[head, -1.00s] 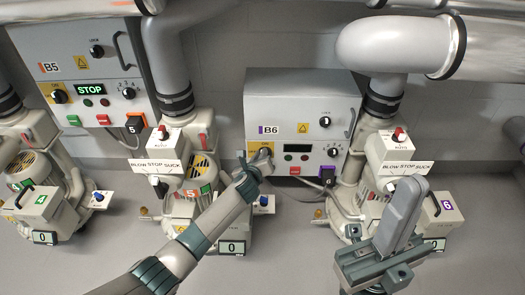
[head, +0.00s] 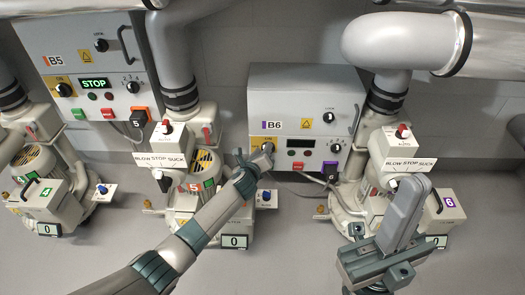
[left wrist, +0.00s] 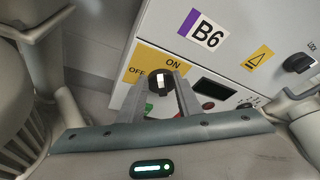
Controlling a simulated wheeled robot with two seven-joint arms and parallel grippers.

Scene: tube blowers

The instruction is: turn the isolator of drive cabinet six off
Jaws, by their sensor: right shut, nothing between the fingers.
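Drive cabinet B6 (head: 300,95) is a grey box on the wall, with a black isolator knob (left wrist: 158,82) on a yellow ON/OFF plate (left wrist: 142,60) at its lower left. The knob's pointing direction is unclear. My right gripper (head: 408,190) is shut and empty, in front of the pump at the right.
B6's display (head: 299,143) is dark, with a red button (head: 296,167) below it. Cabinet B5 (head: 85,60) at left shows STOP in green. Pumps with BLOW STOP SUCK plates stand below, and thick pipes (head: 400,45) run above. Grey floor shows between the pumps.

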